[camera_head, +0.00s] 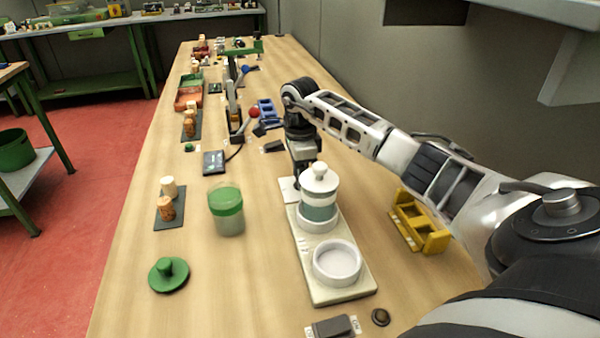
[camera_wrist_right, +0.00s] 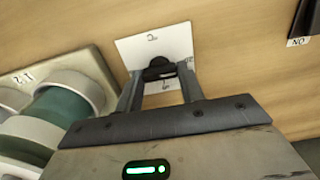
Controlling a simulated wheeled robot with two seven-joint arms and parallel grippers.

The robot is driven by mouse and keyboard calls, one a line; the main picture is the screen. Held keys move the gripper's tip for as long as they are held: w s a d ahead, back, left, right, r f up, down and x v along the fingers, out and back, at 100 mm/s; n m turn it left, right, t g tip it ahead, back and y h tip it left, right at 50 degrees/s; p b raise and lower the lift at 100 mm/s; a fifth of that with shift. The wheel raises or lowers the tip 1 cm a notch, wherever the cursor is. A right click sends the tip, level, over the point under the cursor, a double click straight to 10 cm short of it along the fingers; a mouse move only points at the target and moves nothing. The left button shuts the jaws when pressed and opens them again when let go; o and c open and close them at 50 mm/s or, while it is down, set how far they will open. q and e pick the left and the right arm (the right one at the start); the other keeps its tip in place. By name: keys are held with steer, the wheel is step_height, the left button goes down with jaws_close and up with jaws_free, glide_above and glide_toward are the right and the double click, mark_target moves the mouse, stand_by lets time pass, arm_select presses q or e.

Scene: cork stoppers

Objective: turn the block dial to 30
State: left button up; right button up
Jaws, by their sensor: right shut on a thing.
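The dial is a white square plate (camera_wrist_right: 165,46) with small marks around a dark knob (camera_wrist_right: 158,67), in the right wrist view. My right gripper (camera_wrist_right: 159,78) has its two fingers on either side of the knob and is shut on it. The pointer and most of the scale numbers are too small or covered to read. In the head view my right gripper (camera_head: 303,152) reaches down just behind a jar, and part of the dial plate (camera_head: 286,186) shows at its left. My left gripper is not in view.
A white-lidded jar (camera_head: 320,190) stands on a pale base (camera_head: 343,292) with an empty round holder (camera_head: 337,262), close to the right gripper. A yellow bracket (camera_head: 420,228) is at the right. A green-banded cup (camera_head: 227,212), corks (camera_head: 166,205) and a green lid (camera_head: 168,274) stand left.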

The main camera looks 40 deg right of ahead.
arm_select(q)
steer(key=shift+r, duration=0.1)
arm_select(e)
steer(key=shift+m, duration=0.3)
steer(key=m+p, duration=0.1)
steer(key=m, duration=0.2)
steer(key=shift+r+m, duration=0.1)
steer(key=shift+m, duration=0.3)
steer(key=m+p, duration=0.1)
steer(key=m, duration=0.3)
steer(key=shift+m, duration=0.3)
steer(key=m+p, duration=0.1)
steer(key=m, duration=0.2)
steer(key=shift+m, duration=0.3)
steer(key=shift+m+p, duration=0.35)
steer(key=shift+m, duration=0.85)
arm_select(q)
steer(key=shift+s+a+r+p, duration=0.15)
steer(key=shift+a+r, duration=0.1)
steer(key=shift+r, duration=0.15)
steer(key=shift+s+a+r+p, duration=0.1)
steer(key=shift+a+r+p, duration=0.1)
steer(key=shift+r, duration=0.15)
arm_select(e)
steer(key=shift+m, duration=1.2)
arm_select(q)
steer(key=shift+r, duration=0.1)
arm_select(e)
steer(key=shift+w, duration=0.1)
steer(key=o, duration=1)
